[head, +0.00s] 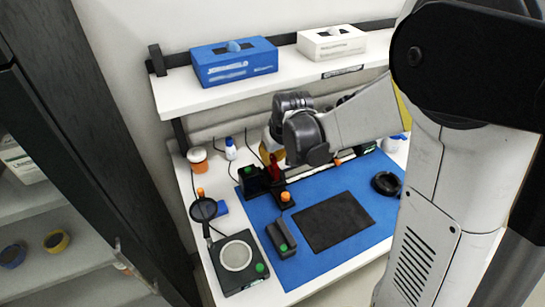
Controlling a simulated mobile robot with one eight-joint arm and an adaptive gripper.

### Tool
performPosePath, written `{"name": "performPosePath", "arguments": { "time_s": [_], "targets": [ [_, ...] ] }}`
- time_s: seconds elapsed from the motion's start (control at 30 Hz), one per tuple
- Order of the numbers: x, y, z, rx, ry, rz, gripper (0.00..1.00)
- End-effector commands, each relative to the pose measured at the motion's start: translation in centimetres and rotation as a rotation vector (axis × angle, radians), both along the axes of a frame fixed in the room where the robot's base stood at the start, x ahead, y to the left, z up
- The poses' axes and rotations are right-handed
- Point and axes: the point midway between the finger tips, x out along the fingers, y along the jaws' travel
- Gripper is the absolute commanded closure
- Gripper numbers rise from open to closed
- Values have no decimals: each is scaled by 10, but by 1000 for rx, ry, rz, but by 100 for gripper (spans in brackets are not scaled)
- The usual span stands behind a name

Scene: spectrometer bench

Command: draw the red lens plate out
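A small red piece (275,168), which looks like the red lens plate, shows upright in the head view at the black holder blocks at the back left of the blue mat. My gripper (284,147) is right over and beside it; the wrist covers most of the fingers and part of the red piece. I cannot tell whether the fingers touch it or are closed on it. The black holder (254,184) carries a green knob, and an orange knob (285,197) stands just in front and to the right.
The blue mat (350,245) holds a dark pad (334,222), a black block with a green button (281,238) and a black ring (386,184). A magnifier (203,210) and a round-plate device (237,258) stand left. A shelf (200,95) with boxes overhangs the bench.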

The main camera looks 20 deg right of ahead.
Motion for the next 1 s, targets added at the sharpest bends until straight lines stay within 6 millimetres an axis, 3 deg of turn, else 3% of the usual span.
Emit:
{"name": "performPosePath", "arguments": {
  "time_s": [0.37, 1.0],
  "targets": [
    [0, 0, 1, 0, 0, 0, 100],
    [0, 0, 25, 0, 0, 0, 100]
  ]
}}
